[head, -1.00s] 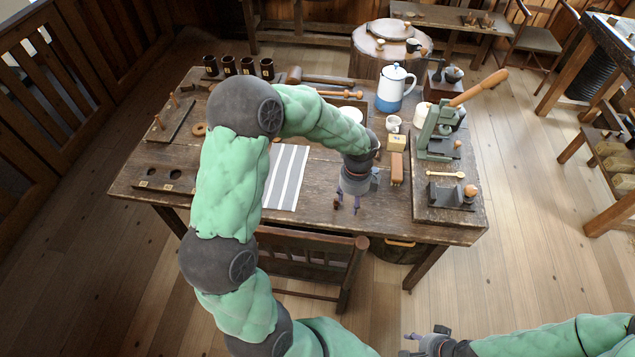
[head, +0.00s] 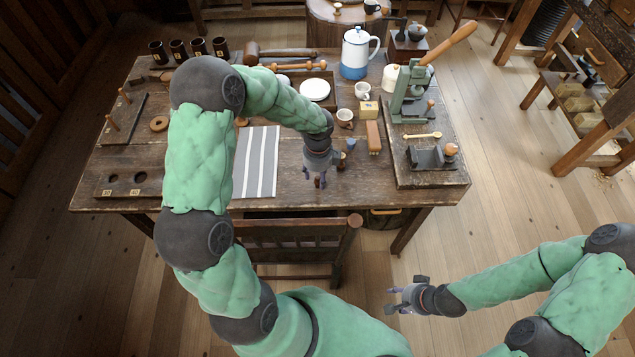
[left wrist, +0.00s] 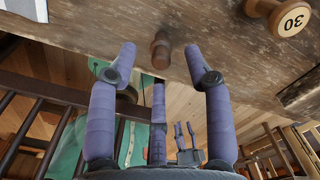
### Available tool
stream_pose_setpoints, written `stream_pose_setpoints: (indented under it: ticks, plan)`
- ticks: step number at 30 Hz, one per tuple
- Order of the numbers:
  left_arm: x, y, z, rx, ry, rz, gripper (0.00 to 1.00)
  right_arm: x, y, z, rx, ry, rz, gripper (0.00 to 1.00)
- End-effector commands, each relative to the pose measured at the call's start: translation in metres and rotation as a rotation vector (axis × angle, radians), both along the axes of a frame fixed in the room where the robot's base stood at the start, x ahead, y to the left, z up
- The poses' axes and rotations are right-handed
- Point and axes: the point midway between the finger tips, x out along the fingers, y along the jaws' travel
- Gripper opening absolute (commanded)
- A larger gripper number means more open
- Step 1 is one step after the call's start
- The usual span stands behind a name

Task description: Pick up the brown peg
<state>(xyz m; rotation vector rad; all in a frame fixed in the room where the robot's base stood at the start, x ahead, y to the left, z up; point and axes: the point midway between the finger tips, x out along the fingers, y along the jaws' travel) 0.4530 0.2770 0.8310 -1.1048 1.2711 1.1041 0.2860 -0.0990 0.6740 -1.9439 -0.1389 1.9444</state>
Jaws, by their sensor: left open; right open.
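The brown peg (left wrist: 160,50) is a small dark turned piece with a rounded end, at the table's front edge in the left wrist view. My left gripper (left wrist: 159,62) is open, with a fingertip on either side of the peg and a third finger below it. The fingers look apart from the peg. In the head view my left gripper (head: 316,182) hangs low over the front of the table, and its fingers mostly hide the peg. My right gripper (head: 402,299) is open and empty, out over the floor in front of the table.
A wooden spool marked 30 (left wrist: 283,17) stands right of the peg in the left wrist view. A brown block (head: 373,137) and a green press (head: 408,92) stand to the right. A striped cloth (head: 256,162) lies left. A chair (head: 293,245) stands before the table.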

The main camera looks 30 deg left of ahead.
Motion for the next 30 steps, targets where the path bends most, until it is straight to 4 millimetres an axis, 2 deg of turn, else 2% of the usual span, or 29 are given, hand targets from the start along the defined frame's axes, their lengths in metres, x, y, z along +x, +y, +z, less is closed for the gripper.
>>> stream_pose_setpoints:
  ticks: [1, 6, 14, 20, 21, 30]
  plan:
    - [0.001, 0.001, -0.012, -0.001, 0.003, 0.0, 0.51, 0.0, 0.0, -0.007, 0.0, 0.0, 0.0, 0.45]
    - [0.002, 0.002, -0.034, -0.001, 0.003, -0.001, 0.51, 0.0, 0.0, -0.017, 0.0, 0.0, 0.0, 0.45]
    - [0.003, 0.002, -0.037, 0.0, 0.0, 0.001, 0.51, 0.0, 0.0, -0.016, 0.0, 0.0, 0.0, 0.45]
    - [0.003, 0.002, -0.037, 0.0, 0.001, 0.0, 0.13, 0.0, 0.0, -0.016, 0.0, 0.0, 0.0, 0.45]
    - [0.003, 0.002, -0.037, 0.0, 0.001, 0.0, 0.1, 0.0, 0.0, -0.016, 0.0, 0.0, 0.0, 0.45]
    - [0.003, 0.002, -0.037, 0.0, 0.001, 0.0, 0.1, 0.0, 0.0, -0.016, 0.0, 0.0, 0.0, 0.45]
